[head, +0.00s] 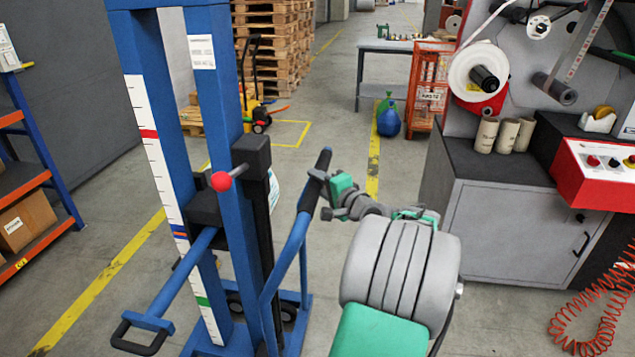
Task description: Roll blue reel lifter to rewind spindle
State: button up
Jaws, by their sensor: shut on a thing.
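The blue reel lifter (213,105) stands upright at left centre, close in front of me. It has two blue masts, a white scale strip, a red-knobbed lever (221,181) and handles on both sides. The fingertips are small and partly hidden. The label rewinder (485,200) stands at the right. It carries a white roll on a black-cored spindle (485,79) and a second dark spindle (556,89). I cannot tell which is the rewind spindle.
A red coiled hose (590,325) lies at lower right. Open floor separates the lifter and rewinder.

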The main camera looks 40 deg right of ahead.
grip_shut()
dwell(0.8)
